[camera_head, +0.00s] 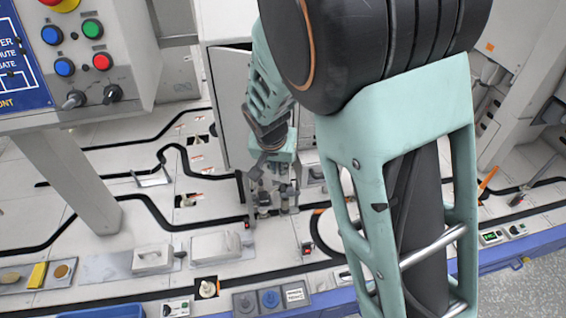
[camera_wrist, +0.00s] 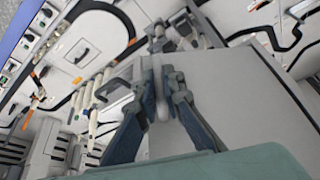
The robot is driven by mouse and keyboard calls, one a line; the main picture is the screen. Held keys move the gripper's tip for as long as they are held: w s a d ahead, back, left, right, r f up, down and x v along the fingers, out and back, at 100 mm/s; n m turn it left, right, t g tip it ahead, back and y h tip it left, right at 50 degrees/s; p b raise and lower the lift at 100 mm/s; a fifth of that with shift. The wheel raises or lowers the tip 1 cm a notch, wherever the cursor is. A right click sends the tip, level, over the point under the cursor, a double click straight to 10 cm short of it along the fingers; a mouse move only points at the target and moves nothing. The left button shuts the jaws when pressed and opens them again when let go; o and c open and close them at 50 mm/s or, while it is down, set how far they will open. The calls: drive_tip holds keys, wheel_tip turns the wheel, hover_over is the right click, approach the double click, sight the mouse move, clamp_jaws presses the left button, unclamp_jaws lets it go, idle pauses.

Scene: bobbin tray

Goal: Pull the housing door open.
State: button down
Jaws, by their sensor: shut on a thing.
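The housing door (camera_head: 234,120) is a flat light-grey panel in the middle of the head view, left of my arm. It stands at an angle to the white housing (camera_head: 225,22), with a dark gap along its top edge, so it looks ajar. My gripper (camera_head: 274,196) is low at the door's right side. In the wrist view the door is the large pale panel (camera_wrist: 235,95). My gripper (camera_wrist: 166,90) is there shut on a slim pale upright handle (camera_wrist: 149,95) beside the panel. The fingers hide part of the handle.
A control box (camera_head: 85,55) with coloured buttons stands on a post at the left. Flat grey blocks (camera_head: 222,246) and small parts lie on the white deck with black tracks. My arm hides the area right of the door.

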drive_tip(key=s+a+m+h+p, duration=0.1)
drive_tip(key=s+a+m+p, duration=0.1)
drive_tip(key=s+a+m, duration=0.2)
drive_tip(key=s+a+m+g+h+p, duration=0.1)
drive_tip(key=s+a+m, duration=0.3)
drive_tip(key=a, duration=0.7)
drive_tip(key=shift+s+m+g+h+p, duration=0.35)
drive_tip(key=shift+s+p, duration=0.2)
drive_tip(key=shift+s, duration=0.2)
drive_tip(key=c, duration=2)
unclamp_jaws()
drive_tip(key=shift+w, duration=0.1)
drive_tip(key=shift+c, duration=0.2)
drive_tip(key=shift+r, duration=0.1)
